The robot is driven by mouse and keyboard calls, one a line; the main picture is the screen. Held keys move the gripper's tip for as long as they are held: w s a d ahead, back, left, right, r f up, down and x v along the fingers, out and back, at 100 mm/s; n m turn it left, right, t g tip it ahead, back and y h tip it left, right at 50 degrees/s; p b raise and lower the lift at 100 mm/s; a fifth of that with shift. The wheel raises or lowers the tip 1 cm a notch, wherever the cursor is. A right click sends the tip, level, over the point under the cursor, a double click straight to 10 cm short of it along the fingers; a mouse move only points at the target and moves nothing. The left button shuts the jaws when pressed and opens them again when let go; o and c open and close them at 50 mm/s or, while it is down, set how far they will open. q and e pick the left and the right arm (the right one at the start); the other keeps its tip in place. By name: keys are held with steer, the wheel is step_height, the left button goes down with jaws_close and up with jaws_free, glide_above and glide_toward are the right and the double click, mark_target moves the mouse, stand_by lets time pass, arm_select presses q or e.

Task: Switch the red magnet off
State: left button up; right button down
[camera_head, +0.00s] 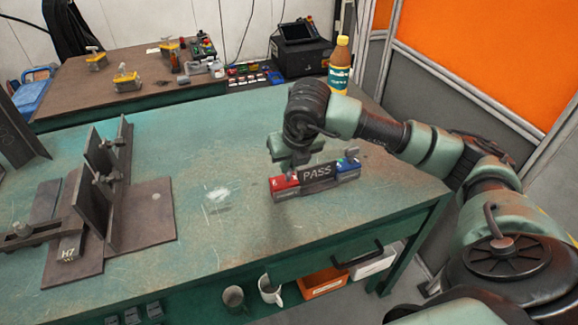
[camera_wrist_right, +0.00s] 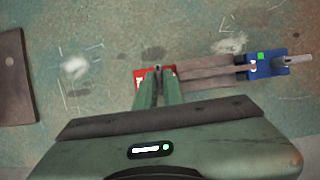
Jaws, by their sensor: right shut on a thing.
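The red magnet (camera_head: 281,186) sits at the left end of a small grey metal assembly on the green table, and also shows in the wrist view (camera_wrist_right: 139,73). My right gripper (camera_head: 291,170) is down on top of it. In the wrist view its fingers (camera_wrist_right: 158,77) are shut on a small dark switch lever at the red magnet's top. The fingers hide most of the lever, so its setting cannot be told. The blue magnet (camera_head: 347,164), with a green mark and a lever, is at the assembly's right end. My left gripper is out of view.
A dark plate marked PASS (camera_head: 319,172) stands between the magnets. Upright steel plates on a dark base (camera_head: 150,214) are at left. A bottle (camera_head: 339,66) stands behind my right arm. The table's middle is bare.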

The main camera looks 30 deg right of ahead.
steer(key=shift+d+r, duration=0.1)
stand_by(0.4)
steer(key=c, duration=1.5)
jaws_free()
steer(key=v, duration=0.7)
steer(key=shift+s+r, duration=0.15)
steer(key=shift+r, duration=0.2)
